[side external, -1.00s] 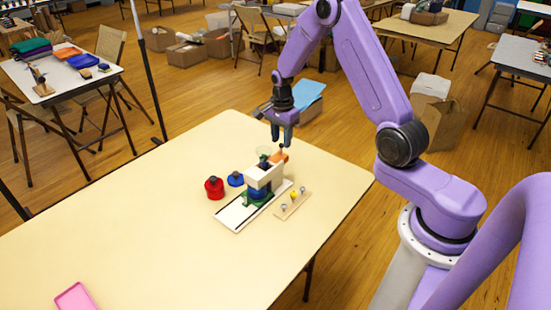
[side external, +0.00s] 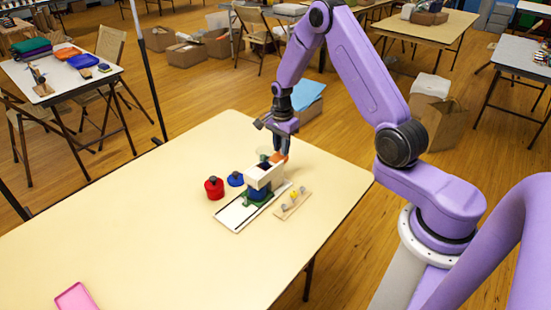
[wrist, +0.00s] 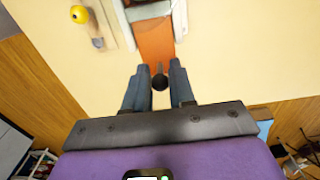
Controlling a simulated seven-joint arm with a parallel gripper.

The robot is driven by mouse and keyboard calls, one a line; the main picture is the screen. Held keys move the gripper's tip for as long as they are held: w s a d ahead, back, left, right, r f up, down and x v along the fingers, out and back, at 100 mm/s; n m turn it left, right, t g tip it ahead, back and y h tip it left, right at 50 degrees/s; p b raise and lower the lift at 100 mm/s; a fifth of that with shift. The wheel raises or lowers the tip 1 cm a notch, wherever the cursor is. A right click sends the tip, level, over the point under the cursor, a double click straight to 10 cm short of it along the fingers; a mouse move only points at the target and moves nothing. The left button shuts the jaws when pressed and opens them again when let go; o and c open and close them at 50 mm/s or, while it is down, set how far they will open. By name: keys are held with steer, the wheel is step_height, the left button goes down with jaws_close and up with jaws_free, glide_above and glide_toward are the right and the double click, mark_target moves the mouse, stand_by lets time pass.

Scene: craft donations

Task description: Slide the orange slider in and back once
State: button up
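The orange slider (side external: 281,156) sticks out at the back of a cream housing (side external: 265,175) on the table. In the wrist view the slider (wrist: 157,42) is a flat orange strip with a dark round knob (wrist: 160,81) at its near end. My gripper (side external: 284,153) is down at the slider's outer end. In the wrist view my gripper (wrist: 158,75) is open, with one finger on each side of the knob and visible gaps between. A blue piece (side external: 258,193) sits under the housing, over a white track board (side external: 236,215).
A red lidded pot (side external: 214,188) and a blue one (side external: 236,179) stand left of the housing. A small wooden strip with knobs (side external: 293,204) lies to its right. A pink tray (side external: 76,297) is at the front left. The rest of the table (side external: 150,225) is clear.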

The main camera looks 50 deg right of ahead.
mark_target(274, 161)
jaws_close()
steer(key=shift+a, duration=2.1)
steer(key=shift+d, duration=2.15)
